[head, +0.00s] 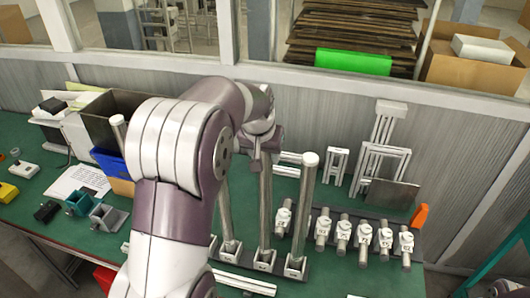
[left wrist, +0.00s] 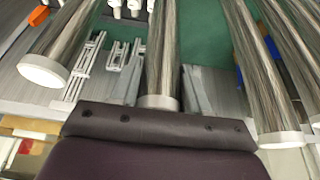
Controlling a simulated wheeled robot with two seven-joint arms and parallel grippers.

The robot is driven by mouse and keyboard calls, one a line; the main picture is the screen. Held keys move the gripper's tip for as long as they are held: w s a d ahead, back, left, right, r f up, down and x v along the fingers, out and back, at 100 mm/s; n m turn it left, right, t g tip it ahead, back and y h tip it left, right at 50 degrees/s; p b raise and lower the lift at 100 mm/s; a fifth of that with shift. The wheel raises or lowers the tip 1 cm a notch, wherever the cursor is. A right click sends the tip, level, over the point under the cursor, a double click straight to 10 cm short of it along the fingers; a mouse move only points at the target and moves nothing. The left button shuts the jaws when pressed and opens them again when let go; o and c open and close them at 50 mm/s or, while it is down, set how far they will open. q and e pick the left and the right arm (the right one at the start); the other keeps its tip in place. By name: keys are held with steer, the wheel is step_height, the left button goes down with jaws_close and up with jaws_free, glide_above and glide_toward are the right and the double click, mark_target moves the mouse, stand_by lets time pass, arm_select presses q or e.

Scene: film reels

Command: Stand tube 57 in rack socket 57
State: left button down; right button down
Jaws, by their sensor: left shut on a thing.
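My left gripper (head: 265,145) is shut near the top of a tall grey metal tube (head: 265,205). This held tube (left wrist: 160,50) runs away from the jaws in the left wrist view. It looks upright, its lower end at the middle visible socket (head: 265,256) of the dark rack; I cannot tell whether it is fully seated. One tube (head: 303,205) with a pale cap stands to its right and another (head: 229,210) to its left. A further tube top (head: 118,122) shows left of my arm. Tube and socket numbers are too small to read.
Neighbouring tubes leave narrow gaps beside the held one. Bins and small boxes crowd the left.

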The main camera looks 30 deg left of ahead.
arm_select(q)
steer(key=c, duration=0.8)
jaws_free()
steer(key=p+v, duration=0.6)
steer(key=v, duration=0.5)
steer(key=shift+f, duration=0.1)
